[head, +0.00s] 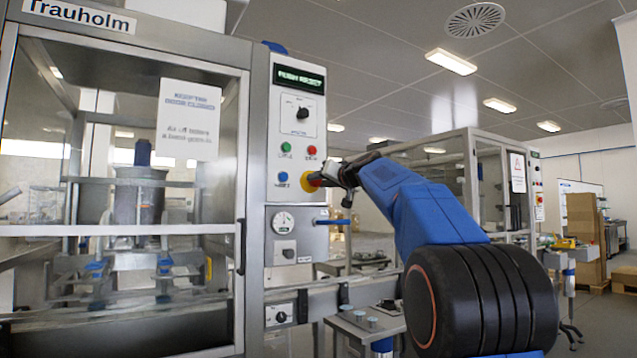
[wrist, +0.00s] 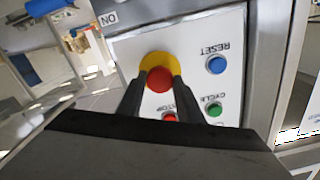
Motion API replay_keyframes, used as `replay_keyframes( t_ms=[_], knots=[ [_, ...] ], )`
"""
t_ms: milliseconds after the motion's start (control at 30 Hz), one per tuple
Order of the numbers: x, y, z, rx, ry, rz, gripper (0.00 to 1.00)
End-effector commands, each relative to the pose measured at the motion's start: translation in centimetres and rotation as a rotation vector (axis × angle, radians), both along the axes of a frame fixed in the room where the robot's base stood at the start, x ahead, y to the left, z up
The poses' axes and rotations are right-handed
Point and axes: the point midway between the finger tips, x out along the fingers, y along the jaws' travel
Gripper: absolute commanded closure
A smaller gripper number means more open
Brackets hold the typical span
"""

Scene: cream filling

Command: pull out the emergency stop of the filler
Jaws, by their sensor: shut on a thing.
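The filler (head: 255,80) is the steel machine with a glazed door at the left of the head view. Its emergency stop is a red mushroom button (wrist: 158,79) on a yellow round base (wrist: 157,60), seen in the wrist view. In the head view the emergency stop (head: 309,182) is partly hidden by my gripper (head: 326,178). In the wrist view my gripper (wrist: 158,92) has its two dark fingers on either side of the red button, shut on it. The display (head: 299,77) appears to read "PUSH RESET".
The blue reset button (wrist: 216,64), green cycle button (wrist: 213,109) and red stop button (wrist: 169,117) sit close to the fingers. A blue-handled valve (head: 335,222) and a gauge (head: 285,222) lie below the panel. A conveyor (head: 325,297) runs beneath my arm.

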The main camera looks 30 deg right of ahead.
Motion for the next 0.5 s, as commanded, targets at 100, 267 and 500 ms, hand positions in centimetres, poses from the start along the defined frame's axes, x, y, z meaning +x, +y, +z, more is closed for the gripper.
replay_keyframes(
  t_ms=[100, 267, 500],
  knots=[
    [-0.05, 0.01, -0.14, -0.001, 0.004, 0.002, 0.55],
    [-0.04, 0.00, -0.09, -0.001, 0.003, 0.001, 0.47],
    [-0.35, -0.02, -0.02, -0.001, 0.001, 0.000, 0.47]
  ],
)
